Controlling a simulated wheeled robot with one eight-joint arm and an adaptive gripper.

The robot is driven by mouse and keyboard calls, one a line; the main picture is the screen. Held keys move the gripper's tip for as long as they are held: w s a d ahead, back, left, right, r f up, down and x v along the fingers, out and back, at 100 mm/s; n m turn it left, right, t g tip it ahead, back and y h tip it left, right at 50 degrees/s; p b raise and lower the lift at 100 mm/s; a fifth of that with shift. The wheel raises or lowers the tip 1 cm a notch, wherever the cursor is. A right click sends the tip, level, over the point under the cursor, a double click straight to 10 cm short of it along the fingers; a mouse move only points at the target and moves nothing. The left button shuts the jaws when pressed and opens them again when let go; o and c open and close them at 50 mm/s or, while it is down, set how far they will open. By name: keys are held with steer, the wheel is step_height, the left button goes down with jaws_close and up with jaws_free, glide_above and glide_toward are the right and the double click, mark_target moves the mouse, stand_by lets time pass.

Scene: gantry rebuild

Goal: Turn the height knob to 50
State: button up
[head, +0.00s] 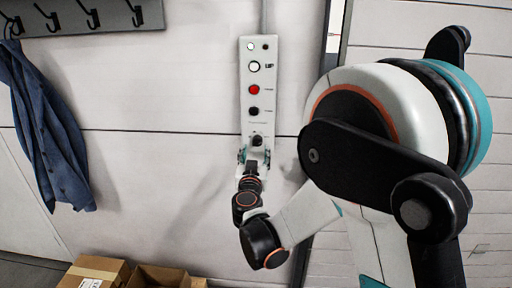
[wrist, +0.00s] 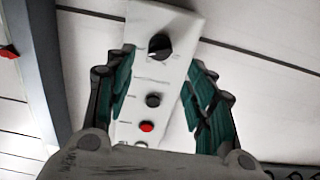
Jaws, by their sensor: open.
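The height knob (head: 257,140) is a small black dial at the lower end of a pale wall panel (head: 244,75). In the wrist view the knob (wrist: 159,46) shows larger, near the top of the tilted, upside-down panel. A light mark shows on the knob; its scale is too small to read. My gripper (head: 254,158) is at the panel's lower end, just below the knob. In the wrist view my open gripper (wrist: 163,64) has its teal-lined fingers on either side of the panel, with the knob between and beyond the tips. I cannot see contact with the knob.
Above the knob, the panel carries a black button (head: 253,111), a red button (head: 254,90) and a white lit button (head: 254,66). A blue jacket (head: 48,125) hangs from a hook rack (head: 85,17) at left. Cardboard boxes (head: 95,273) stand below. The wall beside the panel is bare.

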mark_target(257, 143)
steer(key=w+b, duration=0.1)
steer(key=w, duration=0.6)
steer(key=shift+w+d, duration=0.15)
steer(key=shift+w, duration=0.1)
steer(key=c, duration=1.1)
